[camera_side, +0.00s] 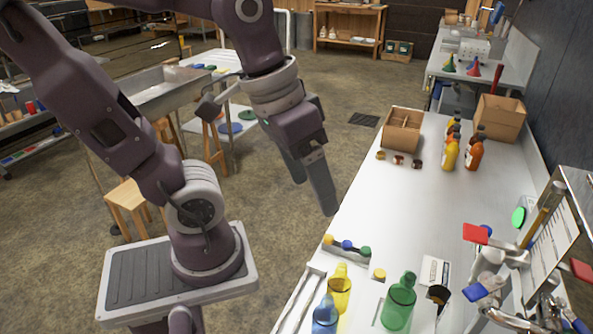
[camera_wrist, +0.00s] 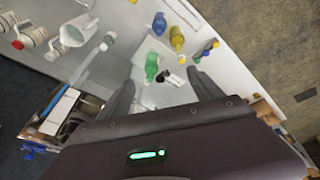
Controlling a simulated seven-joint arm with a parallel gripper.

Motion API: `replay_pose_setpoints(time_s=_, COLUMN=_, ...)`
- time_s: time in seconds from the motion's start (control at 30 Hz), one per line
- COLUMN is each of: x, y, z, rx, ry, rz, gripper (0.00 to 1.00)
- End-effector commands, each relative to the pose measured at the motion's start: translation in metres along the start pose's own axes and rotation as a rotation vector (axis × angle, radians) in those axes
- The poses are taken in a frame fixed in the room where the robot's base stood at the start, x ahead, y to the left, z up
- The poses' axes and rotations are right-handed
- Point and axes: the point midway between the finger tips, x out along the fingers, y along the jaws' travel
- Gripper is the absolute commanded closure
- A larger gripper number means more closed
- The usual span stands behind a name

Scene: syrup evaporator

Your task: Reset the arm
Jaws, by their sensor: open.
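My gripper (camera_side: 313,190) hangs in the air at the left edge of the steel worktable (camera_side: 400,215), pointing down. Its two fingers are apart and nothing shows between them. In the wrist view my gripper (camera_wrist: 165,85) is also open, with its fingers spread above the table. A green bottle (camera_side: 398,306) stands below on the table; in the wrist view the green bottle (camera_wrist: 151,67) appears between and beyond the fingers. My arm is bent, its upper part reaching over from the left.
A yellow bottle (camera_side: 341,288) and a blue bottle (camera_side: 325,316) stand at the table's near edge. Valves with a red handle (camera_side: 476,234) are on the right. An open cardboard box (camera_side: 403,129) and filled bottles (camera_side: 450,154) stand farther back. The table's middle is clear.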

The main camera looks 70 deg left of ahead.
Motion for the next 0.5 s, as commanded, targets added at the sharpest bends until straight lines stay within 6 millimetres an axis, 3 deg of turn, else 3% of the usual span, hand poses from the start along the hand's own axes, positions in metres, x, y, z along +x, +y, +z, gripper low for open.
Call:
replay_pose_setpoints(time_s=0.13, x=-0.0151, y=-0.0091, z=0.0105, rx=0.113, ry=0.161, rz=-0.055, gripper=0.25)
replay_pose_setpoints(time_s=0.5, x=-0.017, y=-0.0112, z=0.0117, rx=0.129, ry=0.184, rz=-0.066, gripper=0.25)
